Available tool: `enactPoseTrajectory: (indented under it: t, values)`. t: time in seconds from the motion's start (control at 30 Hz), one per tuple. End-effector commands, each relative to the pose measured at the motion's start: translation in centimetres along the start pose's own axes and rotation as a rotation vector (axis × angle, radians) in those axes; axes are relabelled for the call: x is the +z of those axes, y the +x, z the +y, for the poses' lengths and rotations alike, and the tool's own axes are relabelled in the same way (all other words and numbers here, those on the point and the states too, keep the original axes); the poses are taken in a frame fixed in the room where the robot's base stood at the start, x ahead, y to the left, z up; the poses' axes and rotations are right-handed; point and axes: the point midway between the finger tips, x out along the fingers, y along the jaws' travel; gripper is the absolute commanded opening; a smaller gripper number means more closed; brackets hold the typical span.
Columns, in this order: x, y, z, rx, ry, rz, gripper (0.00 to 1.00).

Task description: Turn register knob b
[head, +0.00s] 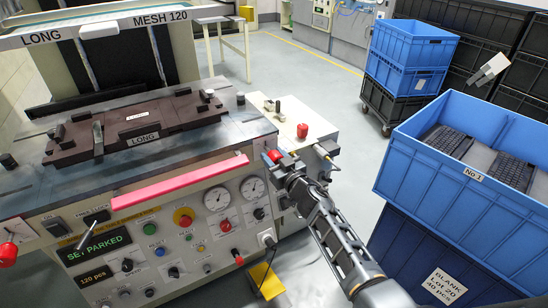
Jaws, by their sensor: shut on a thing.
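My gripper (279,161) is at the right front corner of the printing machine (165,185). It is shut on a red knob (271,155), which shows partly beside the fingers. My arm reaches up to it from the lower right. A second red knob (302,130) stands free on the light side block just behind and to the right. Another red knob (8,252) is at the far left edge of the machine. No letter on any knob can be read, so I cannot tell which is b.
A pink squeegee-like bar (180,182) lies along the machine's front edge. Blue crates (470,150) with keyboards stand close to the right of my arm. A yellow pedal (266,281) is below.

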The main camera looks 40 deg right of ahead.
Motion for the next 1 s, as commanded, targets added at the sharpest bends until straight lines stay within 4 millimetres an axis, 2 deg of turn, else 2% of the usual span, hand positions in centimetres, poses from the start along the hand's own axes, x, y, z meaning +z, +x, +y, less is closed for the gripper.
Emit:
enactPoseTrajectory:
  t: [0.27, 1.0]
  values:
    - [-0.01, -0.02, 0.01, 0.0, -0.148, -0.001, 0.14]
    - [0.08, -0.03, 0.03, 0.0, -0.841, -0.001, 0.14]
